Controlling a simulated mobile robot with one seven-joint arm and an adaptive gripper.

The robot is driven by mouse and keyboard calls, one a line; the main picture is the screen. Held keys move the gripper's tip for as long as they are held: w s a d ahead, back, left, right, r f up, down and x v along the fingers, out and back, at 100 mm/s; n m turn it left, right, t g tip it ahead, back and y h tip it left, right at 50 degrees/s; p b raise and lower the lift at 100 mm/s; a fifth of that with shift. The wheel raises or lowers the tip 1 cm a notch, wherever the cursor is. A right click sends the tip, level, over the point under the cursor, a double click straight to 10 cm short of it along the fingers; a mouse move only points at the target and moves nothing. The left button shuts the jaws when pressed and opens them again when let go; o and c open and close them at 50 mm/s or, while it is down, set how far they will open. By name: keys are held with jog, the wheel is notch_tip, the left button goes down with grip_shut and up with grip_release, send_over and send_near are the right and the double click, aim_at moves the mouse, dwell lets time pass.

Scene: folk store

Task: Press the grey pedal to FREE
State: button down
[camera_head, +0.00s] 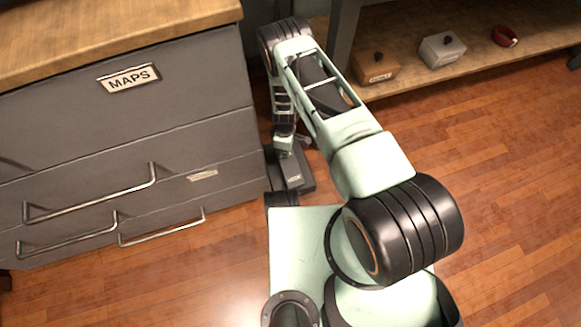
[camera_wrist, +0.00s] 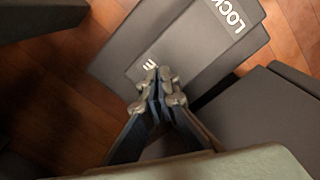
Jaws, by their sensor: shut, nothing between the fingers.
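The grey pedal (camera_head: 293,168) is on the floor by the right end of the cabinet, partly hidden by my arm in the head view. In the wrist view the pedal (camera_wrist: 185,45) is a flat grey plate with the word LOCK at its upper right end. A second white label lies near my fingertips and is mostly covered, so only part of its lettering shows. My gripper (camera_wrist: 161,85) is shut and empty, with its fingertips over the pedal beside that label. I cannot tell whether they touch it. In the head view the fingertips are hard to make out.
A grey drawer cabinet (camera_head: 190,110) labelled MAPS, with metal handles, stands close on the left. The wooden floor on the right is clear.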

jog(key=shift+f, duration=0.1)
notch_tip(320, 180, up, 9)
jog(key=p, duration=0.6)
dwell(0.4)
dwell(0.4)
